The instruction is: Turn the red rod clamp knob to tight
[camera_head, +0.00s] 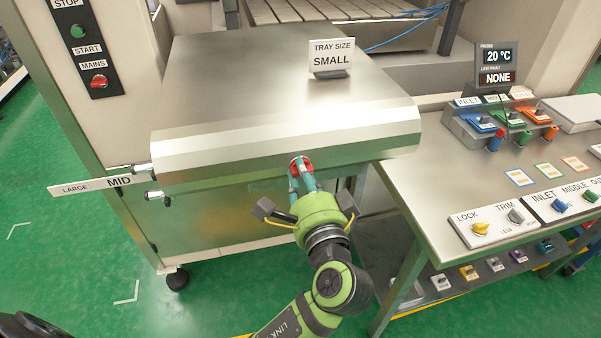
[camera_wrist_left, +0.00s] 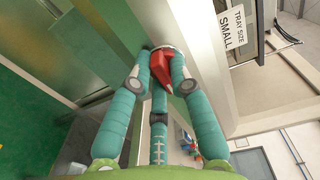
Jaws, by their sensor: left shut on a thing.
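The red rod clamp knob (camera_head: 300,166) sits on the front face of the metal machine housing, below its rounded edge. My left gripper (camera_head: 302,180) reaches it from the front, with its teal fingers around the knob. In the left wrist view the red knob (camera_wrist_left: 162,68) shows a pointed end between the fingertips, and the left gripper (camera_wrist_left: 160,75) is shut on it. The fingers cover the knob's sides, and any marks around it are hidden. My right gripper does not show.
A "TRAY SIZE SMALL" sign (camera_head: 331,58) stands on the housing (camera_head: 250,90). A "LARGE MID" scale plate (camera_head: 95,185) sticks out at its left. A metal table (camera_head: 440,170) with knobs, labels and a display is at the right. Green floor lies open at the left.

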